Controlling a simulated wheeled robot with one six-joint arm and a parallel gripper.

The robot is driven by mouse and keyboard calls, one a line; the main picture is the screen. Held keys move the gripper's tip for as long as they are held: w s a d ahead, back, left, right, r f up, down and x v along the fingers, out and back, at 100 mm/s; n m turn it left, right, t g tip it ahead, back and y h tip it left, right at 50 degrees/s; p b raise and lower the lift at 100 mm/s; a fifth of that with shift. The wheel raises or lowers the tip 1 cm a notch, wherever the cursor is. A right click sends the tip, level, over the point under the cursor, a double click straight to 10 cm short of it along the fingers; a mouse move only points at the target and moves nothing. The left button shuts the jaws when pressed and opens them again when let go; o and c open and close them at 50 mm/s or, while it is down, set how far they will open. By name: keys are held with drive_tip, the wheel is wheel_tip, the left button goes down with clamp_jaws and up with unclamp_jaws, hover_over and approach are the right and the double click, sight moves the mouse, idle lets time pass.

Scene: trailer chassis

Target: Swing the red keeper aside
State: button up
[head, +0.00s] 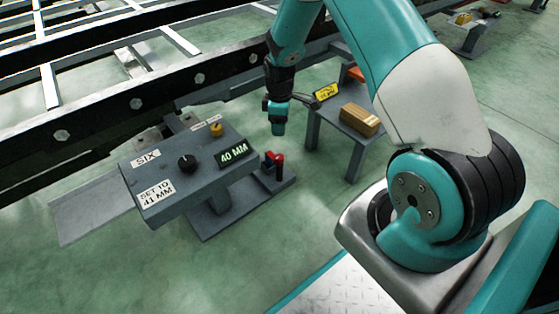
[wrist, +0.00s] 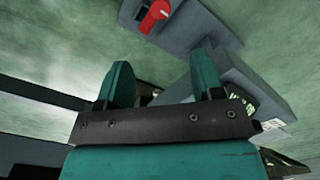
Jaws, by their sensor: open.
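The red keeper (head: 275,158) sits low on the right side of the grey pedestal's base, next to a dark block. In the wrist view the red keeper (wrist: 155,15) shows at the top, beyond the fingertips, on a grey plate. My gripper (head: 278,128) hangs above the keeper in the head view, apart from it. In the wrist view my gripper (wrist: 160,78) has its two teal fingers spread, with nothing between them. The keeper's lower part is partly hidden in the head view.
A grey control box (head: 190,165) with a black knob, a yellow button and a "40 MM" display stands left of the gripper. A small grey table (head: 350,125) with a wooden block (head: 360,120) stands to the right. The dark chassis rail (head: 115,105) runs behind.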

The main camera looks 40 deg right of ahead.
sight(280, 157)
wheel_tip(280, 157, down, 15)
drive_tip(key=b, duration=0.7)
drive_tip(key=shift+r+b, duration=0.2)
drive_tip(key=shift+b, duration=0.1)
clamp_jaws()
